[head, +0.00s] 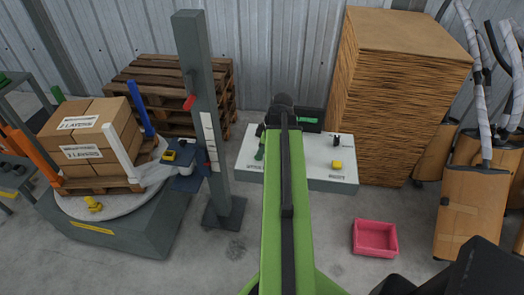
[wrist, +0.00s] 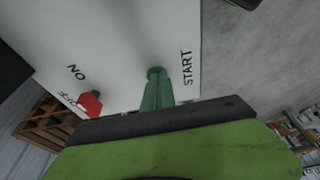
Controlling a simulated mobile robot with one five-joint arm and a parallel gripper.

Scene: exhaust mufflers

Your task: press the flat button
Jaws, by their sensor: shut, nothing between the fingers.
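The flat green button (wrist: 155,70) sits on the pale panel beside the word START in the wrist view. My gripper (wrist: 157,82) is shut and empty, its narrow green fingers pointing at the button. The fingertips overlap the button's near edge in the picture; I cannot tell whether they touch it. In the head view the pale control panel (head: 300,172) stands beyond my green arm. The arm hides the middle of the panel. A small green shape shows just left of the arm; button and fingers cannot be told apart there.
A red switch (wrist: 90,103) marked ON and OFF is left of the fingers. A yellow button (head: 337,164) and black knob (head: 336,141) are on the panel's right. A grey post (head: 206,125) stands left, a cardboard stack (head: 400,95) right, and a pink bin (head: 375,239) on the floor.

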